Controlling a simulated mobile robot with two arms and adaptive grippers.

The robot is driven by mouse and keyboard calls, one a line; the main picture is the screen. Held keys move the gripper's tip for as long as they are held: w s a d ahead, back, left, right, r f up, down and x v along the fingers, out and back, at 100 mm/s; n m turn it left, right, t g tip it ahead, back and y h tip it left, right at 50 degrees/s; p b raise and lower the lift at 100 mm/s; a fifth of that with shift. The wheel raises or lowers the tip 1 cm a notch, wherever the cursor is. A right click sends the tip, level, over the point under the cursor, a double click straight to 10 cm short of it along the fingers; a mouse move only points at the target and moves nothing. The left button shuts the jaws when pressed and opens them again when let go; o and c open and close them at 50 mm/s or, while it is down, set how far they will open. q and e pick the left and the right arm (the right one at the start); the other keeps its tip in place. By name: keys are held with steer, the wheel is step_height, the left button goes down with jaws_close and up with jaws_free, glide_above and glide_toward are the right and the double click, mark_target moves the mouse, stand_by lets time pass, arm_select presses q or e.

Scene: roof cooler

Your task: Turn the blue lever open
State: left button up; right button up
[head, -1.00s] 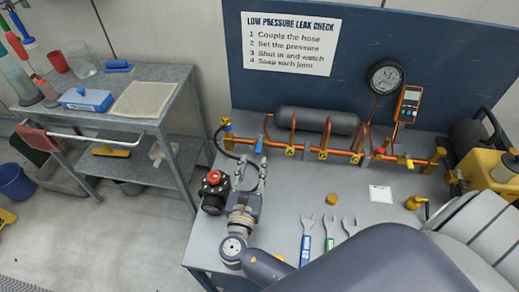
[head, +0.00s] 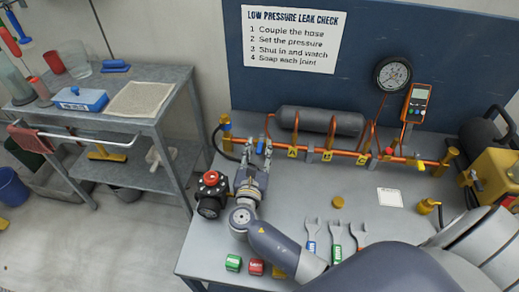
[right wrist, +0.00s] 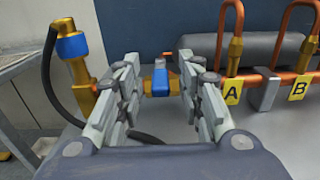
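A blue lever (head: 261,144) sits on a brass valve at the left end of the orange pipe (head: 340,154). In the right wrist view the blue lever (right wrist: 160,84) stands upright between my fingers. My right gripper (head: 256,153) points at the valve with its fingers apart on either side of the lever. In the right wrist view the gripper (right wrist: 165,92) is open, with gaps on both sides of the lever and no clear contact. My left gripper is out of view.
A black regulator with a red knob (head: 211,178) stands just left of my right gripper. Wrenches (head: 336,240) and small colored blocks (head: 256,266) lie near the front. A hose with a blue collar (right wrist: 72,46) stands left of the lever. A grey cylinder (head: 318,121) lies behind the pipe.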

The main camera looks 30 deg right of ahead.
steer(key=shift+x, duration=0.75)
jaws_close()
steer(key=shift+s+d, duration=0.1)
